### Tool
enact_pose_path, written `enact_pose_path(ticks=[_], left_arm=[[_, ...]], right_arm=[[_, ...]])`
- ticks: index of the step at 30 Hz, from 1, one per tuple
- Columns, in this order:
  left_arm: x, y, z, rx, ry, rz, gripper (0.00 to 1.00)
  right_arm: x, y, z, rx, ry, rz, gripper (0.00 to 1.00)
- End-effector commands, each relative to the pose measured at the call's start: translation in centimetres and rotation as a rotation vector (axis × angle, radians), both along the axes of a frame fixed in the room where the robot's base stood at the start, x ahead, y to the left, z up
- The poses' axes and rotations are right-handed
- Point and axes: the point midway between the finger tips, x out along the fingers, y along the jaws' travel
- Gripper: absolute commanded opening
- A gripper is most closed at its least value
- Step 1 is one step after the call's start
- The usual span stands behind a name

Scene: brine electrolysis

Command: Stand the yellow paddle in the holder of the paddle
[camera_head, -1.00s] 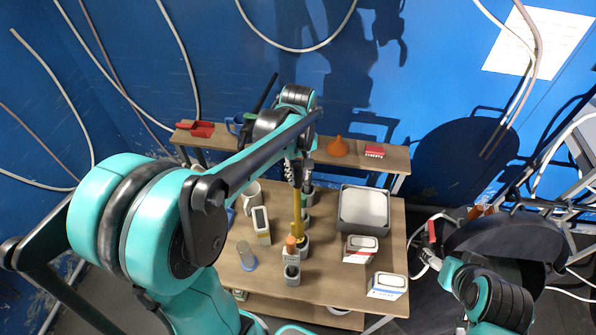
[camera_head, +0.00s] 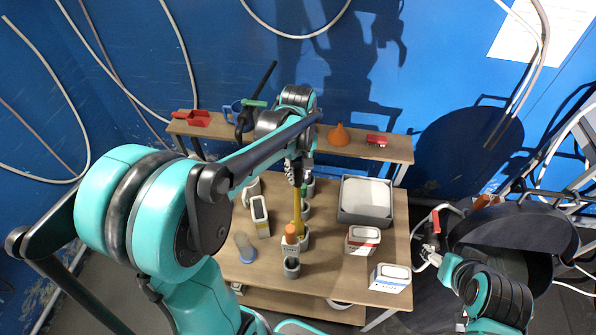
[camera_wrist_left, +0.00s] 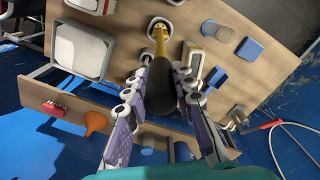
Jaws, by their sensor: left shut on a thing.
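The yellow paddle (camera_head: 297,207) hangs roughly upright below my left gripper (camera_head: 296,176). The gripper is shut on its dark handle. In the left wrist view, the black handle (camera_wrist_left: 160,88) lies between the fingers of the left gripper (camera_wrist_left: 158,85), with the yellow part (camera_wrist_left: 159,36) beyond it. A row of small grey holders stands on the table beneath. The paddle's lower end is by one grey holder (camera_head: 303,238), partly behind an orange-capped bottle. I cannot tell whether it is inside that holder.
An orange-capped bottle (camera_head: 290,246) stands in the front grey holder (camera_head: 291,267). A grey tray (camera_head: 344,213), two white boxes (camera_head: 361,241) (camera_head: 389,278), a meter (camera_head: 260,215) and a blue-based cylinder (camera_head: 244,248) surround the row. A shelf (camera_head: 350,146) with an orange funnel (camera_head: 339,134) runs behind.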

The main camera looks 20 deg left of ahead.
Motion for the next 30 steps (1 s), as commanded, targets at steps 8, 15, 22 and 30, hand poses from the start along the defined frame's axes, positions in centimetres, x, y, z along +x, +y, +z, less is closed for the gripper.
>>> enact_pose_path(ticks=[8, 15, 22, 30], left_arm=[[0.0, 0.0, -2.0, 0.000, 0.000, 0.000, 0.00], [0.0, 0.0, -3.5, 0.000, 0.000, 0.000, 0.00], [0.0, 0.0, -4.6, 0.000, 0.000, 0.000, 0.00], [0.0, 0.0, -4.9, 0.000, 0.000, 0.000, 0.00]], right_arm=[[0.0, 0.0, -1.7, 0.000, 0.000, 0.000, 0.68], [0.0, 0.0, -3.0, 0.000, 0.000, 0.000, 0.68], [0.0, 0.0, -3.8, 0.000, 0.000, 0.000, 0.68], [0.0, 0.0, -4.1, 0.000, 0.000, 0.000, 0.68]])
